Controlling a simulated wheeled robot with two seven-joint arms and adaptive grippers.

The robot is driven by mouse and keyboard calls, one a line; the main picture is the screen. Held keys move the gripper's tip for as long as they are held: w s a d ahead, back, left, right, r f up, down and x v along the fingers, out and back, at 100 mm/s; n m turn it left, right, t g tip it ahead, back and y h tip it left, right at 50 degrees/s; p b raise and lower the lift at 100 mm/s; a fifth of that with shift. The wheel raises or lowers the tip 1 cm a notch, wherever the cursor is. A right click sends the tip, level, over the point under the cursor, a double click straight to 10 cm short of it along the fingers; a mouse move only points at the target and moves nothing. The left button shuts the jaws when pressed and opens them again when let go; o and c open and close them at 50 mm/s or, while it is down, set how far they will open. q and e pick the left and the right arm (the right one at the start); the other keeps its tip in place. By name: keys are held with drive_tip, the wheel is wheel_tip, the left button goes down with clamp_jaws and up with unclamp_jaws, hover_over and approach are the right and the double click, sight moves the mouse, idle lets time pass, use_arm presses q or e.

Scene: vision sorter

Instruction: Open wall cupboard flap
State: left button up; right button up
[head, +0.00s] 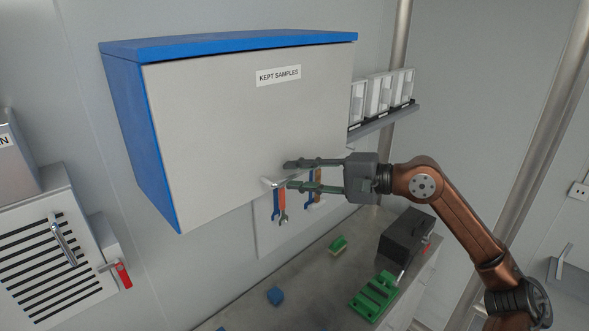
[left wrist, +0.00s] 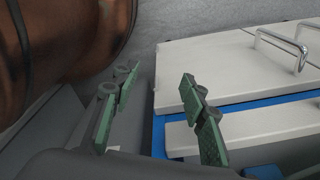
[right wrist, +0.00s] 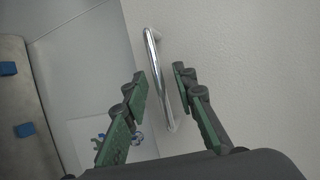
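The wall cupboard is a blue-edged box with a pale grey front flap (head: 220,120) labelled "KEPT SAMPLES". The flap looks closed. A small metal bar handle (head: 272,183) is at its lower edge, partly hidden by my gripper. The handle also shows in the right wrist view (right wrist: 157,75), with its bar between the open fingers. My right gripper (head: 287,174) is open, with its fingertips close to the handle; I cannot tell if they touch it. My left gripper (left wrist: 162,95) shows only in the left wrist view, open with nothing between its fingers.
Wrenches (head: 280,205) hang on the wall below the cupboard. A counter (head: 310,275) beneath holds a green tray (head: 375,295), a dark box (head: 405,235) and a blue item (head: 274,296). A shelf (head: 385,121) with white containers is to the right. A vented cabinet (head: 50,245) is lower left.

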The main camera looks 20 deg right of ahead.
drive_tip(key=shift+w+a+f, duration=0.15)
drive_tip(key=shift+w+a, duration=0.2)
clamp_jaws()
idle(0.6)
